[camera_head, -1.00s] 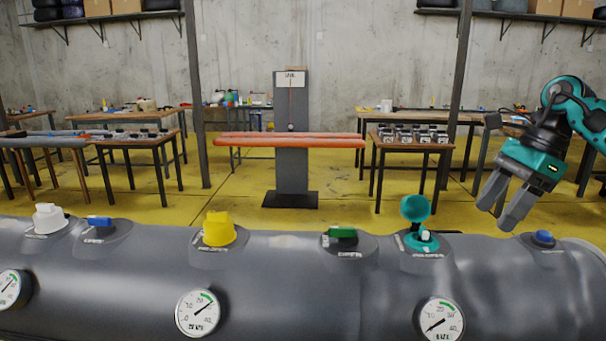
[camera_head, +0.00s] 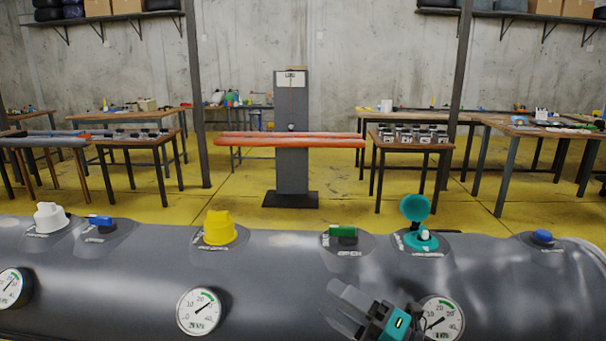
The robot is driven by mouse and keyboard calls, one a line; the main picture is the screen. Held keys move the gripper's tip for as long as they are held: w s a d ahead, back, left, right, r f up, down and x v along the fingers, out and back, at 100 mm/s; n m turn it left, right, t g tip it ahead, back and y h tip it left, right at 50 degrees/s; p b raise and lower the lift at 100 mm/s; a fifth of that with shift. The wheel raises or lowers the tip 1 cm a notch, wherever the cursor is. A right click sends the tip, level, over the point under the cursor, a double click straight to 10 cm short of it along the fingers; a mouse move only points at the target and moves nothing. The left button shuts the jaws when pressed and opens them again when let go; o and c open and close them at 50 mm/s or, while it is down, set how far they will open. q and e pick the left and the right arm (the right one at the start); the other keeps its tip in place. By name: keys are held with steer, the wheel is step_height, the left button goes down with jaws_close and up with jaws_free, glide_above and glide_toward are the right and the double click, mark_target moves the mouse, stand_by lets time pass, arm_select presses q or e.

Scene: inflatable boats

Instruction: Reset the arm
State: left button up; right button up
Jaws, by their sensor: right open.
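My right gripper (camera_head: 338,305) is low in the head view, in front of the grey inflatable tube (camera_head: 270,280). Its two grey fingers point to the left and are apart, with nothing seen between them. It partly covers the left edge of the right gauge (camera_head: 442,320). I cannot tell whether it touches the tube. Only the hand shows; the rest of the right arm is out of the picture. My left gripper is not in view.
On the tube are a white cap (camera_head: 50,217), a yellow cap (camera_head: 219,228), a green valve (camera_head: 343,231), an open teal valve (camera_head: 420,240) and a blue valve (camera_head: 543,237). A dark post (camera_head: 292,150) and tables stand behind. Yellow floor lies between.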

steer(key=s+d+f+m+h, duration=0.6)
steer(key=s+f+m+h, duration=0.2)
steer(key=f+m, duration=0.3)
steer(key=s+d+f+m+h, duration=0.5)
steer(key=s+f+m, duration=0.6)
steer(key=m, duration=0.6)
steer(key=f+h, duration=0.1)
steer(key=h, duration=0.1)
steer(key=shift+d+f+m+h, duration=0.25)
steer(key=shift+d+m+h, duration=0.05)
steer(key=shift+d+h, duration=0.1)
steer(key=shift+s, duration=0.1)
